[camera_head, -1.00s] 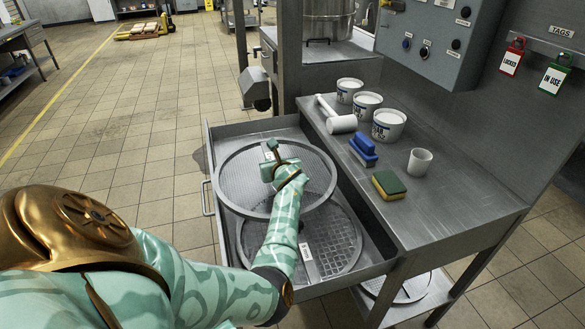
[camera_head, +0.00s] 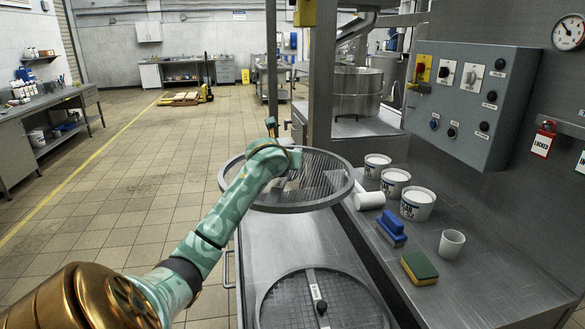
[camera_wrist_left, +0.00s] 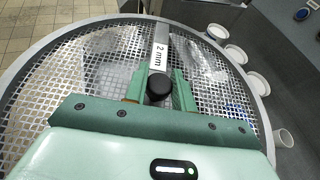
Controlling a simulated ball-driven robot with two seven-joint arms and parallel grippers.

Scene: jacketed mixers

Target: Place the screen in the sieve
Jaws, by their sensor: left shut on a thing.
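A round mesh screen (camera_head: 325,178) with a grey rim is held up level above the far end of the open drawer. In the left wrist view the screen (camera_wrist_left: 85,75) fills the picture, with a bar across it labelled "2 mm" and a black knob. My left gripper (camera_wrist_left: 158,90) is shut at the knob and bar; in the head view my arm hides its fingertips. Another round screen (camera_head: 285,308) with a labelled bar lies in the drawer. My right gripper is not in view. I cannot tell for sure which thing is the sieve.
A steel vessel (camera_head: 357,92) stands at the back behind a post (camera_head: 321,80). The bench right of the drawer (camera_head: 300,238) holds several white tubs (camera_head: 417,204), a mallet (camera_head: 370,200), a blue brush (camera_head: 391,229), a sponge (camera_head: 419,268) and a cup (camera_head: 451,244).

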